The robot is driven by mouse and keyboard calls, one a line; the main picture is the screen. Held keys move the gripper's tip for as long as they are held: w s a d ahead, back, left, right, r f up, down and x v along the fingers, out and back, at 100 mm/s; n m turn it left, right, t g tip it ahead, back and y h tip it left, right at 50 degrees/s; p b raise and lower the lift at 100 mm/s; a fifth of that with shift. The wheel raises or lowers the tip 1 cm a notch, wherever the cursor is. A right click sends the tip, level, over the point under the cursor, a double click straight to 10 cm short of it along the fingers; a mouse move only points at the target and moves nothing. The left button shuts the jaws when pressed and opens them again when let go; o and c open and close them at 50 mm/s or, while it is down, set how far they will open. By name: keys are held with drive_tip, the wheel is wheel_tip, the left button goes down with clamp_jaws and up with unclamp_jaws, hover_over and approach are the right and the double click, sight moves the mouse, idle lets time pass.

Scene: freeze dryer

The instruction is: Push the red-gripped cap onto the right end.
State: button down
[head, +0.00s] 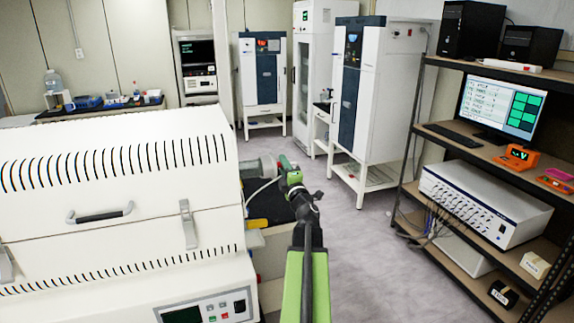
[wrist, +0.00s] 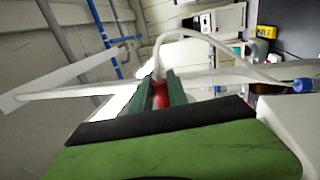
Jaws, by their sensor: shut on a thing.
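My gripper (head: 284,163) is just right of the white furnace, beside its right end. In the wrist view its two green fingers (wrist: 159,92) are shut on the red grip (wrist: 160,96) of the cap. A grey round part (head: 262,168) shows between the furnace's right side and my gripper in the head view. I cannot tell whether it is the cap or the tube end, or whether the two touch. A thin white hose (wrist: 218,39) rises from near the red grip and curves right.
The slotted white furnace (head: 120,190) fills the left, with a control panel (head: 205,305) low in front. A dark shelf (head: 480,150) with a monitor (head: 500,104) and a white unit (head: 485,203) stands at right. Grey floor (head: 365,250) between them is clear.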

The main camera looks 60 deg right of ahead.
drive_tip(key=c, duration=1.2)
unclamp_jaws()
drive_tip(key=shift+a, duration=0.1)
drive_tip(key=b+v, duration=0.2)
drive_tip(key=v, duration=0.5)
